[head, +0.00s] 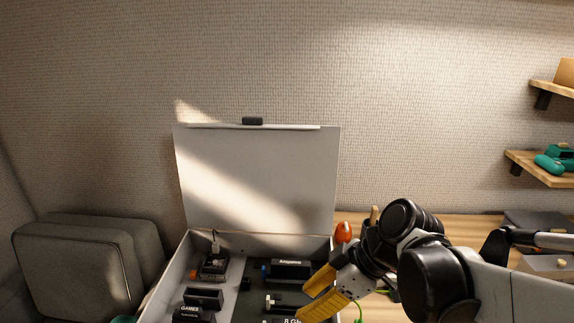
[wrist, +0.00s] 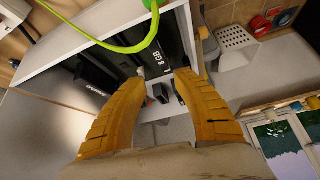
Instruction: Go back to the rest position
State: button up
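My gripper (head: 312,293) has yellow fingers and hangs over the right side of an open white case (head: 185,252). In the wrist view its two fingers (wrist: 160,82) stand apart with a gap between them, and I see nothing gripped. Beyond the fingertips are the case's inside and a dark module marked "8 GB" (wrist: 165,55). My arm comes in from the right in the head view. The lower part of the case is cut off by the frame.
The case's raised lid (head: 255,175) stands upright behind it. Dark modules, one marked "GAMES" (head: 203,298), sit inside. A green cable (wrist: 120,47) crosses near the fingers. A grey cushioned block (head: 75,265) is at left. Wooden shelves (head: 540,170) are at right.

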jog(key=s+d+m+t+h, duration=0.1)
jog(key=d+m, duration=0.1)
jog(key=m, duration=0.1)
jog(key=s+d+m+t+h, duration=0.1)
jog(key=d+m, duration=0.1)
jog(key=d, duration=0.1)
jog(key=s+d+r+m+t+h, duration=0.1)
jog(key=d+m+h, duration=0.1)
jog(key=d+m, duration=0.1)
jog(key=shift+d+m, duration=0.1)
jog(key=shift+m, duration=0.2)
jog(key=s+d+r+m+t+h, duration=0.1)
jog(key=d+m+t+h, duration=0.1)
jog(key=d+m, duration=0.4)
jog(key=shift+s+r+t+h, duration=0.25)
jog(key=shift+t+h, duration=0.15)
jog(key=shift+c, duration=0.5)
